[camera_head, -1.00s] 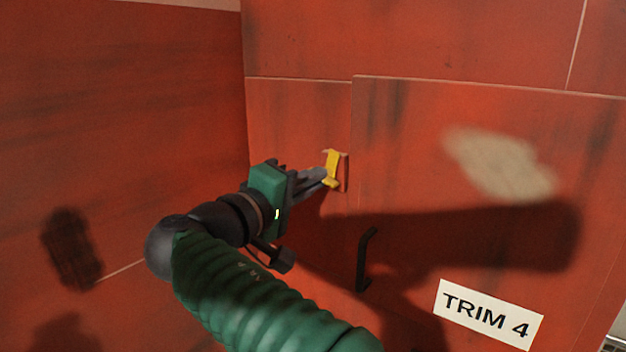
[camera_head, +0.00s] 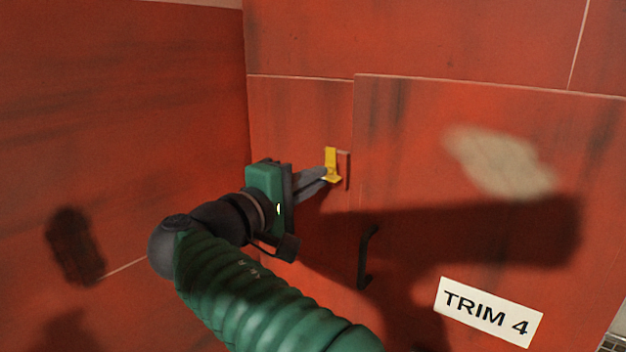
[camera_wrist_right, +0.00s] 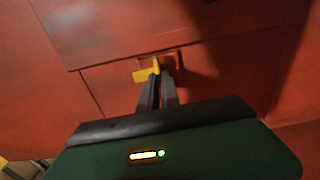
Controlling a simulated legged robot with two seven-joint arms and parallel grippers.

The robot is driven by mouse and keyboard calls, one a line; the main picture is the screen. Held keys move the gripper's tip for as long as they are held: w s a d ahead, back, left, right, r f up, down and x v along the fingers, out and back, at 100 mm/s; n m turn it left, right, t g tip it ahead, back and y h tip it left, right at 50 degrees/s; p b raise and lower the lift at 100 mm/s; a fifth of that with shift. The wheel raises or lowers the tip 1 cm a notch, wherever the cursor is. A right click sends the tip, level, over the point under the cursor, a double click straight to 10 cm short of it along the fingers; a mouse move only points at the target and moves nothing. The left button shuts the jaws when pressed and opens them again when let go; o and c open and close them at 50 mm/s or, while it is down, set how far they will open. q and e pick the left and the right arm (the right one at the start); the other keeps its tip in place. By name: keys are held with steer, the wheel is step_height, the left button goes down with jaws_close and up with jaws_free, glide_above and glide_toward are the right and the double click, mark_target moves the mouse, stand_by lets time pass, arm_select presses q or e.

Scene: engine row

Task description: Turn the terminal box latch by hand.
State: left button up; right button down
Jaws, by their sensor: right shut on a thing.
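The yellow latch (camera_head: 331,160) sits on the red wall at the left edge of the raised panel (camera_head: 480,120). My right gripper (camera_head: 325,179) reaches it from the left, and its fingers are shut on the lower part of the latch. In the right wrist view the fingertips (camera_wrist_right: 158,74) meet the yellow latch (camera_wrist_right: 147,74), whose one arm sticks out to the left. The fingers hide part of the latch. My left gripper is in neither view.
A black handle (camera_head: 367,257) stands on the panel below and right of the latch. A white label reading TRIM 4 (camera_head: 488,312) is at the lower right. A red side wall (camera_head: 120,120) stands close on the left.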

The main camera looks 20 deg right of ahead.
steer(key=c, duration=1.6)
jaws_free()
steer(key=shift+w+r, duration=0.1)
steer(key=shift+w, duration=0.1)
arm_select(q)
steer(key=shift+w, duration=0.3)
arm_select(e)
steer(key=shift+w, duration=0.2)
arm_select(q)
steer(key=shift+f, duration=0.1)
arm_select(e)
steer(key=shift+a+f, duration=0.1)
steer(key=shift+f, duration=0.1)
